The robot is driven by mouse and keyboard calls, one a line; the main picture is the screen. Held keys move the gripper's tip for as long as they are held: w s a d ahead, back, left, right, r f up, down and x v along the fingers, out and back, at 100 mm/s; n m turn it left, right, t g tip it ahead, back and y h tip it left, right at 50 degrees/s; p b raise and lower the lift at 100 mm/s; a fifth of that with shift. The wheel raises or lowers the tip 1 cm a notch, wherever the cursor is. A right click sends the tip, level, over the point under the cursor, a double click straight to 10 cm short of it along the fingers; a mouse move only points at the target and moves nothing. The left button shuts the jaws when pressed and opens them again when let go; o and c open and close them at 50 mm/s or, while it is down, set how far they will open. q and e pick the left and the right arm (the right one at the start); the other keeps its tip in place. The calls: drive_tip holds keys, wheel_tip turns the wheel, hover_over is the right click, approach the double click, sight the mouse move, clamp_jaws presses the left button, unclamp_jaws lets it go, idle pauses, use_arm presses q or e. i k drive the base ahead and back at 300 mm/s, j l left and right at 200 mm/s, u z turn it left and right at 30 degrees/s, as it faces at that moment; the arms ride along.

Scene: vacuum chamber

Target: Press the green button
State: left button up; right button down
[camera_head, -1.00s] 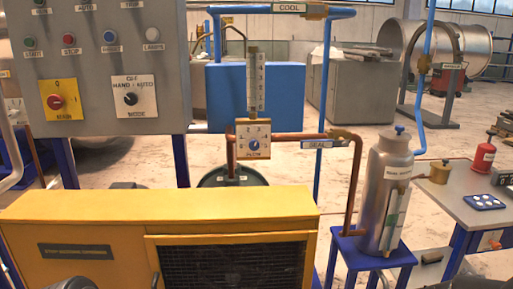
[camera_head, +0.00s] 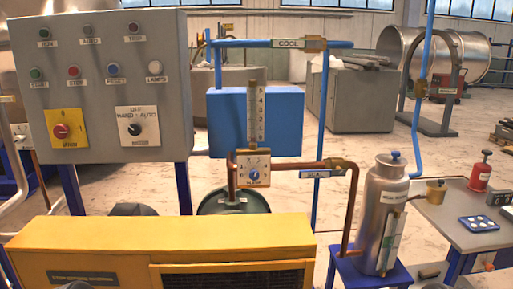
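The green button (camera_head: 38,74) sits at the left end of the lower row on the grey control panel (camera_head: 168,60). Its label seems to read START. A red button (camera_head: 73,72), a blue button (camera_head: 113,70) and a pale one (camera_head: 154,68) share that row. A darker green lamp (camera_head: 45,34) is above it, in the upper row. Nothing covers the green button. Neither of my grippers can be made out, so their state is hidden. A small dark shape shows at the bottom left edge, too cut off to identify.
A yellow machine (camera_head: 170,236) stands low in front of the panel. A red rotary switch (camera_head: 61,130) and a black selector (camera_head: 134,129) are below the buttons. Copper pipes, a dial valve and a silver flask (camera_head: 383,205) stand to the right.

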sight(35, 74)
drive_tip(key=u, duration=1.25)
